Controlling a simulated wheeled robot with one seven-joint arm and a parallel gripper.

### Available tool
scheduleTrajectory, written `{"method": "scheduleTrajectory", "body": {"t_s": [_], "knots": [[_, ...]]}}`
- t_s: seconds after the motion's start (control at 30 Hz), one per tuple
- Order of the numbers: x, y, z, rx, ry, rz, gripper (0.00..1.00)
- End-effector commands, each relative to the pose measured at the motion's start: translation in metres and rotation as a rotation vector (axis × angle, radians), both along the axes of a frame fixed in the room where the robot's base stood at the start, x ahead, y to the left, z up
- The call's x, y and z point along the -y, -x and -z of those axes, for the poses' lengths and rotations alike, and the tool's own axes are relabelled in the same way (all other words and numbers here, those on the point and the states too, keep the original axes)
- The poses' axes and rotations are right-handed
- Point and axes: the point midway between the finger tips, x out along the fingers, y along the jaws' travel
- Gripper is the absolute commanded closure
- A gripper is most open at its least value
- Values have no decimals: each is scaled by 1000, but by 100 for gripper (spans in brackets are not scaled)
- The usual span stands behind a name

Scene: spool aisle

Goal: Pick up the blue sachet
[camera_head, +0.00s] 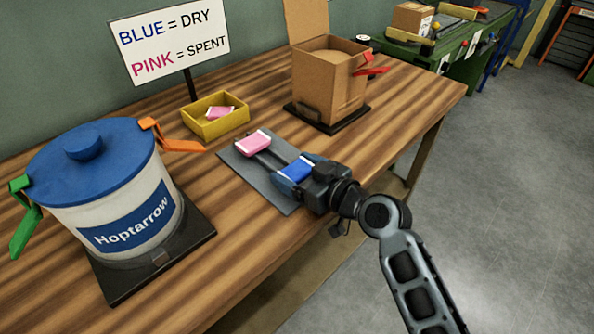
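The blue sachet (297,169) lies at the grey mat, right at the front of my gripper (287,172). Part of the sachet is hidden by the gripper. My gripper reaches in low over the mat from the right. I cannot tell whether its fingers are closed on the sachet or only around it. A pink sachet (253,144) lies on the far left part of the grey mat (245,169), apart from the blue one.
A yellow tray (204,128) holds a pink sachet (220,112). A lidded tub (125,205) stands left, an open cardboard box (327,85) behind right. A sign (168,40) reads BLUE = DRY, PINK = SPENT. The wooden table (230,245) is clear in front.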

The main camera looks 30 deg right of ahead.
Motion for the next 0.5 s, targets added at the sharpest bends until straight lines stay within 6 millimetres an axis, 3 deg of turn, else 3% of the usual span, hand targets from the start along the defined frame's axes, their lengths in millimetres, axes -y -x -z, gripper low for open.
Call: {"method": "scheduleTrajectory", "body": {"t_s": [0.33,0.5], "knots": [[0,0,0,0,0,0,51],[0,0,0,0,0,0,51]]}}
